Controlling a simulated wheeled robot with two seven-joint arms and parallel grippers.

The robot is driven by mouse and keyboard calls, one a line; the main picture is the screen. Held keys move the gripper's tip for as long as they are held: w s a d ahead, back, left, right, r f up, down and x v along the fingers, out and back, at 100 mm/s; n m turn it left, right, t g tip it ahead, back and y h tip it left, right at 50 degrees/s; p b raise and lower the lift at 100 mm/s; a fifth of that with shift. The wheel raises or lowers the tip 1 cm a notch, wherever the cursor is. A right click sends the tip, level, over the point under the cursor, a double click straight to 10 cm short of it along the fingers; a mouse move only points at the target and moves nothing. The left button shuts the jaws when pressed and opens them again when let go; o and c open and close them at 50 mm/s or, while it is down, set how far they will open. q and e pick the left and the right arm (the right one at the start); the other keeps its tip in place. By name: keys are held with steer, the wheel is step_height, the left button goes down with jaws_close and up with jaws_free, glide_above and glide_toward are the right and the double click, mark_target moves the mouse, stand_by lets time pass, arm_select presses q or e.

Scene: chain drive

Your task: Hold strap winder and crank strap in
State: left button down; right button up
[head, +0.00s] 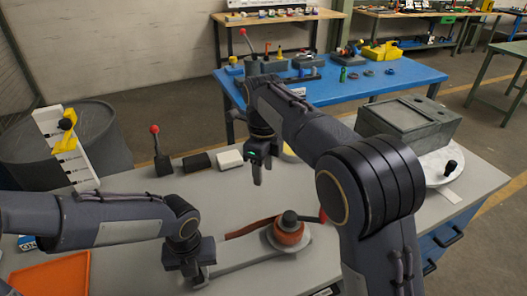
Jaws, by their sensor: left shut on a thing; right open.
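The strap winder lies on the grey worktable, with a long pale grey body (246,259) and an orange-red drum (289,236) under a dark knob (290,217). A brown-red strap (248,228) runs left from the drum. My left gripper (197,277) is at the left end of the winder body and shut on it; its fingertips are partly hidden by the hand. My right gripper (258,177) is open and empty, pointing down above the table, behind and left of the drum and apart from it.
An orange tray (52,276) lies at front left. A red-knobbed lever (160,152), a black block (196,163) and a white block (229,159) stand along the back edge. A grey-green box (410,122) and a round white plate (437,167) are at right.

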steer(key=shift+r, duration=2.55)
steer(key=s+d+n, duration=0.2)
steer(key=d+n, duration=0.1)
steer(key=d, duration=0.1)
steer(key=s+d+n, duration=0.3)
steer(key=d, duration=0.2)
steer(key=s+d+n, duration=0.3)
steer(key=d+n, duration=0.1)
steer(key=d, duration=0.1)
steer(key=shift+d+f, duration=0.15)
steer(key=shift+d, duration=0.05)
steer(key=shift+s+d+f, duration=0.1)
steer(key=shift+s+f, duration=0.1)
step_height(320, 180, down, 12)
steer(key=shift+r, duration=0.2)
jaws_close()
